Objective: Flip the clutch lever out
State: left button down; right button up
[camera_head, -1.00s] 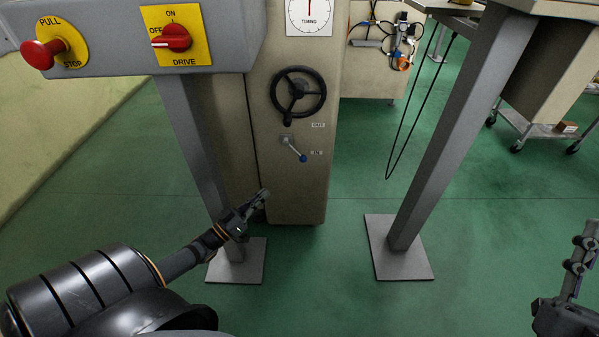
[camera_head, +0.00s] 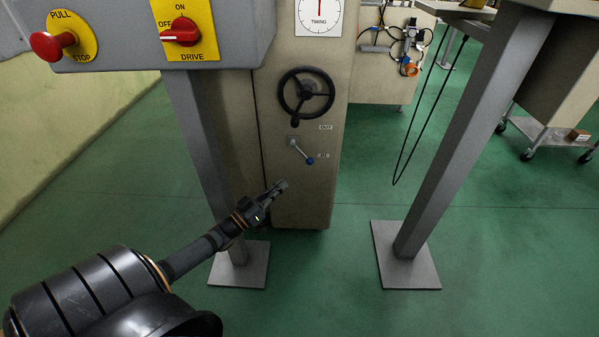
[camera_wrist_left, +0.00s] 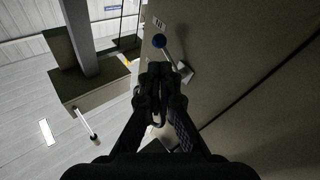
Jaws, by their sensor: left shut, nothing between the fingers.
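The clutch lever (camera_head: 300,151) is a short metal rod with a blue knob, on the beige machine cabinet (camera_head: 300,210) below a black handwheel. Its knob points down and right, beside the lower "IN" label (camera_head: 323,156); the "OUT" label (camera_head: 326,127) is above. My left gripper (camera_head: 280,186) is shut and empty, below and a little left of the lever. In the left wrist view the blue knob (camera_wrist_left: 159,41) shows just beyond the shut fingertips (camera_wrist_left: 160,68), apart from them as far as I can tell. My right gripper is out of view.
The black handwheel (camera_head: 306,91) is above the lever. A grey post (camera_head: 207,150) with a foot plate stands left of the cabinet, under the control box (camera_head: 160,62). Another grey post (camera_head: 455,140) stands to the right. The green floor between is clear.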

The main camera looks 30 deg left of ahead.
aim_at(302, 153)
pick_arm(q)
jog(key=b+x, duration=0.4)
jog(key=x, duration=0.4)
jog(key=shift+w, duration=0.35)
jog(key=shift+d, duration=0.25)
